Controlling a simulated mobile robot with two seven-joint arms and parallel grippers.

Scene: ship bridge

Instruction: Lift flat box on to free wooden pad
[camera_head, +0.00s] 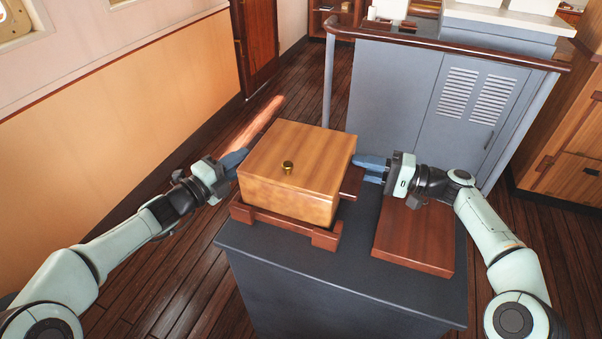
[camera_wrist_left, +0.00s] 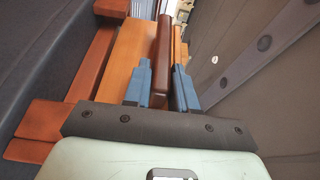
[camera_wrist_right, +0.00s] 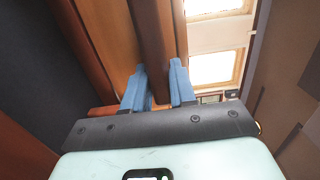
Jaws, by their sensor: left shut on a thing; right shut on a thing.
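The flat box (camera_head: 297,150) is pale wood with a small brass ring-like piece (camera_head: 287,167) on top. It sits at or just above a red-brown wooden stand (camera_head: 275,228) on the left of the dark cabinet top; a small gap cannot be ruled out. My left gripper (camera_head: 236,160) is at its left side, shut on a dark red-brown handle bar (camera_wrist_left: 163,45). My right gripper (camera_head: 372,169) is at its right side, shut on a similar bar (camera_wrist_right: 155,40). The bars are mostly hidden in the head view. A bare wooden pad (camera_head: 414,236) lies at the right, below my right gripper.
The dark cabinet top (camera_head: 345,270) shows clear strips around the stand and pad. A grey console (camera_head: 425,105) with a wooden rail (camera_head: 440,50) stands close behind. A wooden wall (camera_head: 110,90) runs along the left.

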